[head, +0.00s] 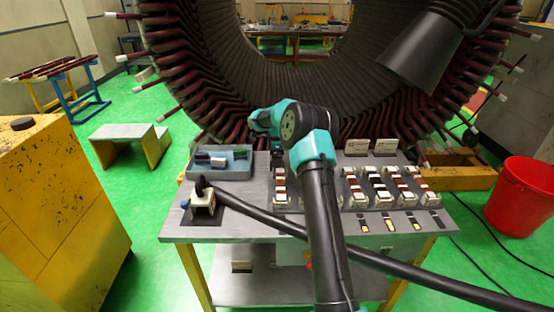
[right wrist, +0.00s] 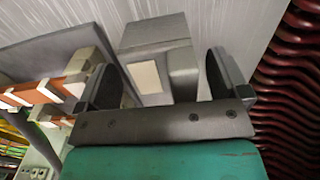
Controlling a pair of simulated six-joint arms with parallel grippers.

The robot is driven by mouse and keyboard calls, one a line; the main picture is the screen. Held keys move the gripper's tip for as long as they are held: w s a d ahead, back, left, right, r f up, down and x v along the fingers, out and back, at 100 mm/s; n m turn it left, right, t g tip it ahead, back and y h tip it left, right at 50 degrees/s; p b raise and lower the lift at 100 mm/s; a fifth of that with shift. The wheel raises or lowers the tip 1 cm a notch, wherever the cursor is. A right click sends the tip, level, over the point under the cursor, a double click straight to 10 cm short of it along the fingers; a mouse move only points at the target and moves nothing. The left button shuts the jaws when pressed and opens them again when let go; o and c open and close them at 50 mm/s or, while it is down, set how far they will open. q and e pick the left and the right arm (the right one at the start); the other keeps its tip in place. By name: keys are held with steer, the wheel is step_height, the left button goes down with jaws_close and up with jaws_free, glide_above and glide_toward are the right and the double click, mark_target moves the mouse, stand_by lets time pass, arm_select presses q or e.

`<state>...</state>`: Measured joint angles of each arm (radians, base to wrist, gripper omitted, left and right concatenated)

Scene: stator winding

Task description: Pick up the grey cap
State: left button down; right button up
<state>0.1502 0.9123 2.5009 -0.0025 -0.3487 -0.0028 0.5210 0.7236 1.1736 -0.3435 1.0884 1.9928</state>
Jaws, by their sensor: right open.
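My right arm rises from the bottom of the head view, and its wrist (head: 265,120) is over the back of the bench; its fingers are hard to make out there. In the right wrist view my right gripper (right wrist: 165,80) is open, with two dark fingers apart. A grey block (right wrist: 155,33) with a pale rectangle on its face shows between and beyond the fingers; I cannot tell whether it is the grey cap or whether it is touched. A whitish-grey piece (head: 218,162) lies in the blue-grey tray (head: 235,177). My left gripper is not in view.
Rows of white holders with copper pieces (head: 380,182) fill the bench's right half. Two labelled grey boxes (head: 357,147) stand behind them. A black cable (head: 400,269) crosses the bench front from a small fixture (head: 203,203). The large stator (head: 200,95) stands close behind.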

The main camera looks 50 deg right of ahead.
steer(key=shift+c, duration=0.2)
stand_by(0.3)
steer(key=c, duration=1)
step_height(320, 180, up, 10)
stand_by(0.3)
stand_by(0.4)
